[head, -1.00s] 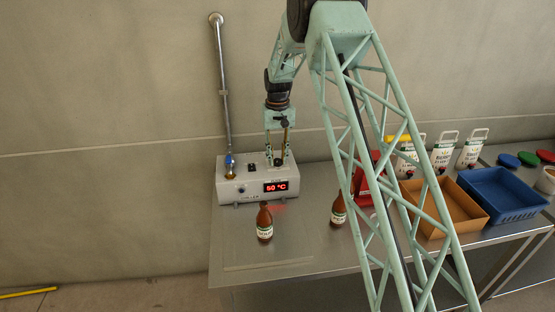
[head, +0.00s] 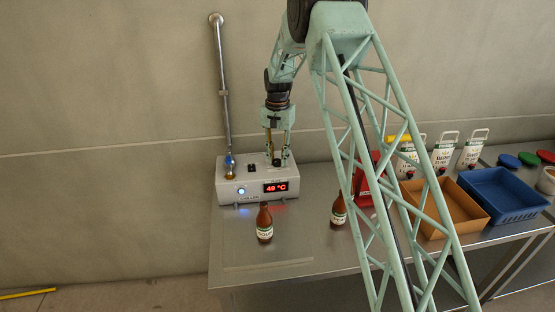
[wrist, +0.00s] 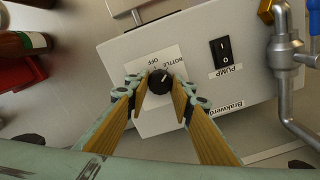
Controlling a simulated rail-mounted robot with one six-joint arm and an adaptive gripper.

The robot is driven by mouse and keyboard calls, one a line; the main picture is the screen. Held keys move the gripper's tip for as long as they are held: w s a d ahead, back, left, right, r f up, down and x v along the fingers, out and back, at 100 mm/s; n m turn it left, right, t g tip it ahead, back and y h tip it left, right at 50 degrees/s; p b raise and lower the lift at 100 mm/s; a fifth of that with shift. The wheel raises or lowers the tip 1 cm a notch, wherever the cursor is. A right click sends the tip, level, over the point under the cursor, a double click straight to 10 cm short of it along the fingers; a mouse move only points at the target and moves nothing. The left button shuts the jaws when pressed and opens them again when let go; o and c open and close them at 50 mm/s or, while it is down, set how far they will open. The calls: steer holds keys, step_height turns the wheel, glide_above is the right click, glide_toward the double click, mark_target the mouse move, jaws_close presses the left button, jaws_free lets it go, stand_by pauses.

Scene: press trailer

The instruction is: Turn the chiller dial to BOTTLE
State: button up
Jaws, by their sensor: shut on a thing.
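The chiller (head: 257,187) is a grey box at the table's back left with a lit red display that seems to read 4.0 °C. Its black dial (wrist: 160,81) shows in the wrist view, on a white plate with the words OFF and BOTTLE. The dial's white mark slants up and right, towards the BOTTLE word. My gripper (wrist: 160,92) is over the chiller's top, its two fingers closed on the dial from both sides. In the head view my gripper (head: 277,157) points straight down and hides most of the dial.
A black PUMP rocker switch (wrist: 222,54) and a metal pipe with a blue valve (head: 230,160) are beside the dial. Brown bottles (head: 264,224) (head: 338,208) stand in front. An orange tray (head: 468,217) and a blue crate (head: 535,207) are at right. The front left tabletop is clear.

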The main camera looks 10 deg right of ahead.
mark_target(278, 161)
stand_by(0.3)
steer(key=o, duration=0.9)
steer(key=shift+r, duration=0.2)
step_height(278, 161, up, 12)
steer(key=shift+f, duration=0.15)
stand_by(0.6)
